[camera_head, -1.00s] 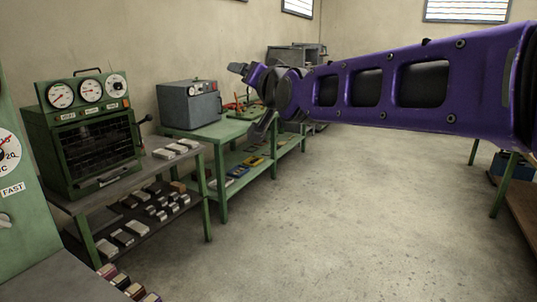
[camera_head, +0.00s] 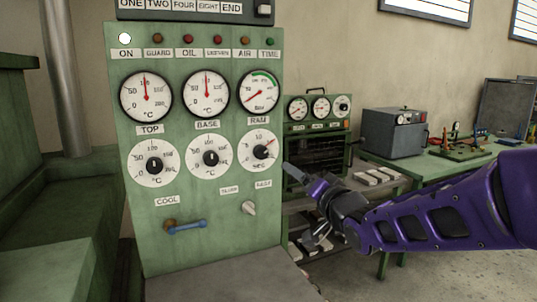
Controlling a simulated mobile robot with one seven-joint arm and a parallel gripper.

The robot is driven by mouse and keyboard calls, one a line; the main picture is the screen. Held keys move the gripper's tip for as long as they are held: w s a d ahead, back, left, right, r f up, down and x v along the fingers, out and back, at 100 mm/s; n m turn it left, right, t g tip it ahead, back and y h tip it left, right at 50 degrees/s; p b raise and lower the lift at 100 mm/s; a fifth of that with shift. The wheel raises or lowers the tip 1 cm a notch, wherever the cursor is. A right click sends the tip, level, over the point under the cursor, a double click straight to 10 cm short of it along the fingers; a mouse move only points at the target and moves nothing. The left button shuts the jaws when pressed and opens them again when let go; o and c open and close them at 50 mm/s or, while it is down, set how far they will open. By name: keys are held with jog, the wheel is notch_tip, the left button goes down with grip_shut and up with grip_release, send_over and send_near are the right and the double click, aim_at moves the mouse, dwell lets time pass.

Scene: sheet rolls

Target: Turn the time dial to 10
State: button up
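The dial that reads as seconds (camera_head: 261,151) is at the lower right of a green control panel (camera_head: 130,235). My gripper (camera_head: 296,206) is right of the panel, below and right of this dial. Its fingers are apart, with nothing seen between them, and it appears clear of the dial.
Two similar °C dials (camera_head: 154,164) (camera_head: 211,158) sit left of it, with three gauges (camera_head: 146,96) above. A small grey knob (camera_head: 249,208) and a blue handle (camera_head: 187,226) are below. A green oven (camera_head: 318,150) and a grey box (camera_head: 394,133) stand on benches behind my arm.

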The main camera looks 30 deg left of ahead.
jog(key=a, duration=0.1)
send_near(263, 154)
jog(key=x, duration=0.9)
jog(key=shift+a, duration=0.1)
grip_shut()
dwell(0.4)
